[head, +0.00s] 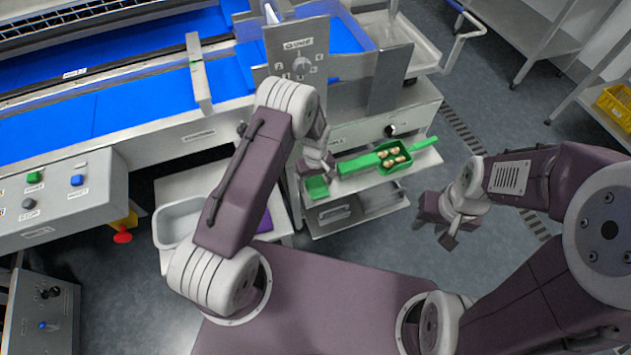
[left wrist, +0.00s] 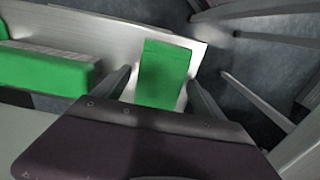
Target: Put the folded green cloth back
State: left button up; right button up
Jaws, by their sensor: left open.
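The folded green cloth (head: 317,187) lies flat on the metal shelf, near its left end, in the head view. In the left wrist view the cloth (left wrist: 164,73) lies between my two finger tips, close to the shelf's edge. My left gripper (head: 319,172) is open just above or at the cloth; whether the fingers touch it I cannot tell. The wrist body hides the cloth's near end. My right gripper (head: 443,229) hangs over the floor on the right, away from the shelf; its finger opening is not clear.
On the shelf right of the cloth is a green tray (head: 396,158) with several dates. A green block (left wrist: 50,68) stands beside the cloth in the left wrist view. A grey bin (head: 177,222) sits on a side table at left. Conveyor machinery (head: 200,130) fills the back left.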

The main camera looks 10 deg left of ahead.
aim_at(315, 183)
pick_arm(q)
notch_tip(315, 183, up, 12)
jog(key=p, duration=0.1)
jog(key=s+a+r+m, duration=0.2)
jog(key=s+r+m, duration=0.1)
jog(key=s+r, duration=0.3)
jog(key=s+a+r+m+t, duration=0.1)
jog(key=s+r, duration=0.4)
jog(key=s, duration=0.6)
jog(key=a+m, duration=0.1)
jog(key=m, duration=0.1)
jog(key=shift+s+a+r+m, duration=0.25)
jog(key=shift+a+r+m, duration=0.05)
jog(key=shift+a+r, duration=0.1)
